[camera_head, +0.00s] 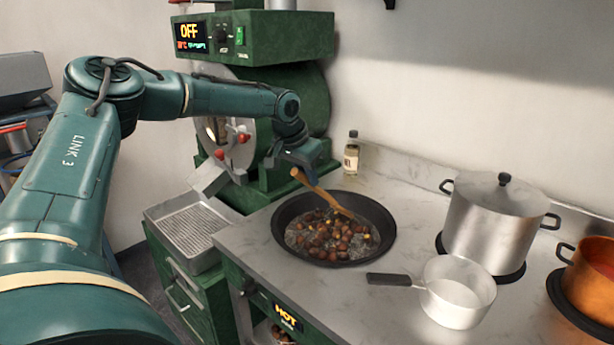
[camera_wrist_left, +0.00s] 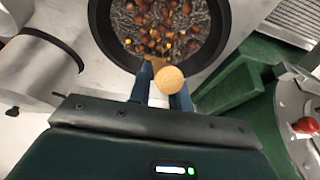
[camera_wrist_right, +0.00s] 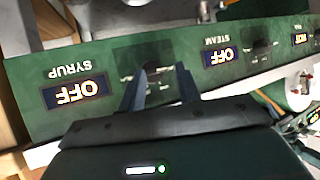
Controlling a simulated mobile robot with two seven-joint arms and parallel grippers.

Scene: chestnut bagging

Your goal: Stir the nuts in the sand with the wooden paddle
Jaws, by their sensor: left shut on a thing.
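My left gripper (camera_head: 299,168) is shut on the wooden paddle (camera_head: 325,195) near the top of its handle. The paddle slants down to the right, its lower end among the nuts. The black pan (camera_head: 389,238) holds dark sand and several brown chestnuts (camera_head: 325,240), some showing yellow. In the left wrist view the round handle end (camera_wrist_left: 168,78) sits between the blue fingers, and the pan (camera_wrist_left: 98,25) is beyond them. My right gripper (camera_wrist_right: 160,88) shows only in its wrist view, fingers apart and apparently empty, before a green control panel (camera_wrist_right: 100,68).
A white saucepan (camera_head: 458,290) and a steel pot (camera_head: 495,220) stand right of the pan. A copper pot (camera_head: 590,268) is at the right edge. A small bottle (camera_head: 351,153) stands behind the pan. A green roasting machine (camera_head: 290,95) and metal tray (camera_head: 190,228) are at left.

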